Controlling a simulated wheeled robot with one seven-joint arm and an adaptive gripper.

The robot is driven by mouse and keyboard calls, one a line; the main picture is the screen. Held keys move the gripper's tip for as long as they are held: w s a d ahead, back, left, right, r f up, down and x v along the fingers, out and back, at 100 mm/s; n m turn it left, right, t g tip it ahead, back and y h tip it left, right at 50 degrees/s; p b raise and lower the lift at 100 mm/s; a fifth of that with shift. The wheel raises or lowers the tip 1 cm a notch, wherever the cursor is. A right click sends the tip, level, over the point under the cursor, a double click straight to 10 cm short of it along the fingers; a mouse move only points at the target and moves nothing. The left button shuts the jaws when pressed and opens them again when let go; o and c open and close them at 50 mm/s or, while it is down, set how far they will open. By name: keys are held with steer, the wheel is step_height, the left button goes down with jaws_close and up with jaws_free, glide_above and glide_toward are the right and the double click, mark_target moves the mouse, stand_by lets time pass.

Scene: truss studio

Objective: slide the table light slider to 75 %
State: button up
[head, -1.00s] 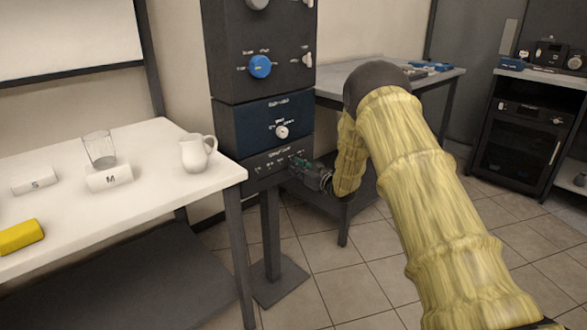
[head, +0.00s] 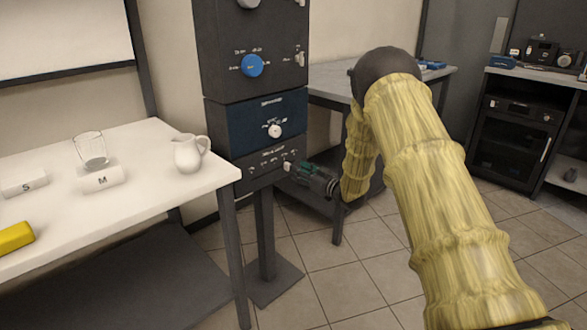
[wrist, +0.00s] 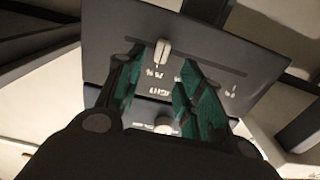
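The slider panel (head: 262,178) is the dark lowest box on the column, with small white labels. In the wrist view the panel (wrist: 215,45) appears upside down, with a dark straight slot and a pale slider knob (wrist: 163,52) on it. The knob is well away from both slot ends, nearer the left end in that view. My gripper (head: 292,169) is at the panel's front, near its right side. In the wrist view my gripper (wrist: 163,65) is open, its green-padded fingers apart with the knob between or just beyond the tips. Contact cannot be told.
Above the slider panel is a blue box with a white round knob (head: 274,131), and higher a blue dial (head: 253,66). A white table (head: 150,200) at left carries a white jug (head: 188,154), a glass (head: 91,148) and a yellow block (head: 14,237). A grey table (head: 335,80) stands behind my arm.

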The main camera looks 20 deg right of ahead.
steer(key=v, duration=0.6)
steer(key=shift+s, duration=0.15)
